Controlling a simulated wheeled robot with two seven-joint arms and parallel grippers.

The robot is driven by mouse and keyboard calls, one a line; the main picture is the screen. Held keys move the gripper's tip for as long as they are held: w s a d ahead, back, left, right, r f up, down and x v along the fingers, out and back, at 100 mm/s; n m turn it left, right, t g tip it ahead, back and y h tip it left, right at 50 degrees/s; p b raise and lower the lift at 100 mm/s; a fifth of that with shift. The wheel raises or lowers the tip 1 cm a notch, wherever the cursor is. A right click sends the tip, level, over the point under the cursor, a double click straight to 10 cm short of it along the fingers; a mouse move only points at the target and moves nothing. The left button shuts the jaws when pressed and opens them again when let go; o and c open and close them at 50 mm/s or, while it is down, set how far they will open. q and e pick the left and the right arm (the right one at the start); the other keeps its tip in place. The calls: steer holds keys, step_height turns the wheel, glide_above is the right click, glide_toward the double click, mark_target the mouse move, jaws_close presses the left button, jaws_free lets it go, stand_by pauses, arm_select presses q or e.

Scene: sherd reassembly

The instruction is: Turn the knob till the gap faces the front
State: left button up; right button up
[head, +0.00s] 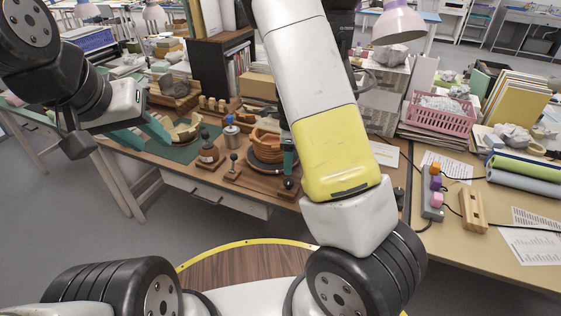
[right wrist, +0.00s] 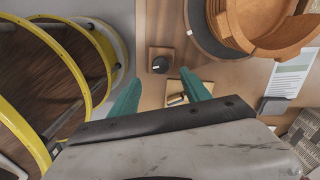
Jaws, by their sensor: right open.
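A black round knob (right wrist: 160,64) on a small square wooden base sits near the table's front edge; it also shows in the head view (head: 289,184). Behind it, an orange-brown pot (head: 266,147) with a stepped, broken rim stands on a dark round turntable (right wrist: 205,38). Which way its gap faces is unclear. My right gripper (right wrist: 160,94) is open and empty, its teal fingers pointing toward the tabletop beside the knob; the knob is just beyond their tips in the picture. My left gripper (head: 143,134) appears open, beside a cream-coloured broken vessel (head: 185,131) on a green mat.
A small wooden block with a peg (right wrist: 177,99) shows between my right fingers. A pink basket (head: 440,113) and a coloured-button box (head: 434,195) are at right.

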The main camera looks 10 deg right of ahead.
mark_target(289, 181)
steer(key=shift+w+f, duration=0.1)
steer(key=shift+f, duration=0.35)
step_height(289, 181, down, 7)
steer(key=shift+d+f, duration=0.1)
steer(key=shift+f, duration=0.05)
jaws_close()
